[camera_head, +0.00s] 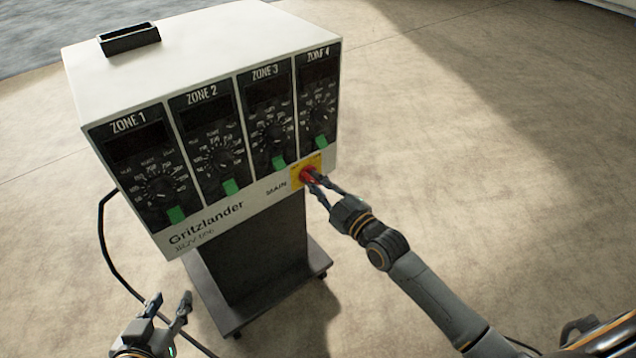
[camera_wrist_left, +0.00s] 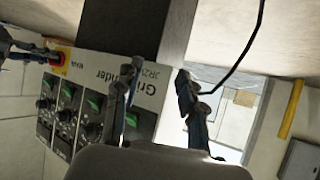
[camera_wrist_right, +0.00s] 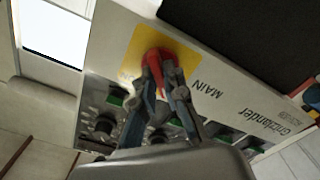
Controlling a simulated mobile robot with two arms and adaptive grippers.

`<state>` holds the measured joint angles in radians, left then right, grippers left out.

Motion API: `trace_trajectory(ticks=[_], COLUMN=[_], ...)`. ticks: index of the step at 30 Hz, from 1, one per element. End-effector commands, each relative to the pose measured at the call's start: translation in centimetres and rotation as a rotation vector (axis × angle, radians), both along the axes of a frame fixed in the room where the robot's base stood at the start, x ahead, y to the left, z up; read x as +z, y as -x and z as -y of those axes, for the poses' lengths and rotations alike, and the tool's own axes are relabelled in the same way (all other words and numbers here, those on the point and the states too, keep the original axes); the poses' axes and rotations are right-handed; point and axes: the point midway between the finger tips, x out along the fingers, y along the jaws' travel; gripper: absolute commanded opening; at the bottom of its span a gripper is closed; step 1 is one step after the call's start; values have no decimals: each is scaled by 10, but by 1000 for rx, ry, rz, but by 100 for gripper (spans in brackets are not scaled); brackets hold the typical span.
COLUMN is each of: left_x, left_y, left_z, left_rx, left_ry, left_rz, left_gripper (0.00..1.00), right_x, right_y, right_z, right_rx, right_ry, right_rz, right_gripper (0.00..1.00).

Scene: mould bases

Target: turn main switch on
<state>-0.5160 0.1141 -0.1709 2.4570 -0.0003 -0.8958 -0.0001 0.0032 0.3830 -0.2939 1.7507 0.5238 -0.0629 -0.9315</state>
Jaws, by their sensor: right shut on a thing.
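The main switch (camera_head: 307,174) is a red knob on a yellow plate, low on the right of the control box front, beside the word MAIN. My right gripper (camera_head: 318,184) is shut on the red knob; the right wrist view shows the main switch (camera_wrist_right: 157,62) between its fingertips (camera_wrist_right: 160,84). The fingers partly hide the knob, and its exact turn position is hard to tell. My left gripper (camera_head: 168,308) is open and empty, low at the left, apart from the box. In the left wrist view its fingers (camera_wrist_left: 157,85) stand apart.
The white Gritzlander control box (camera_head: 205,225) has panels for Zone 1 to Zone 4, each with a dial and a green switch. It stands on a dark wheeled pedestal (camera_head: 255,265). A black cable (camera_head: 105,245) hangs at its left. The floor (camera_head: 480,150) at the right is clear.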

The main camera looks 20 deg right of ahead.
Motion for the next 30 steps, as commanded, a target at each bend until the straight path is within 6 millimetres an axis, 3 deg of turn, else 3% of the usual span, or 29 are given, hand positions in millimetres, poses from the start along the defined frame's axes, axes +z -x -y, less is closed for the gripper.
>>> trace_trajectory(ticks=[8, 15, 19, 30], left_x=[-26, -56, -63, -45], left_y=[31, 94, 134, 130], left_z=[-13, -35, -46, -45], left_rx=[17, 42, 56, 55], left_ry=[-48, -119, -156, -153], left_rz=[-209, -543, -725, -709], left_gripper=[40, 40, 40, 40], right_x=[2, 3, 3, 2], right_y=[0, 0, 0, 0], right_z=[0, 0, 0, 0], right_rx=[1, 1, 0, 0], right_ry=[-95, -270, -384, -716], right_rz=[-37, -101, -143, -263], right_gripper=[0, 0, 0, 0])
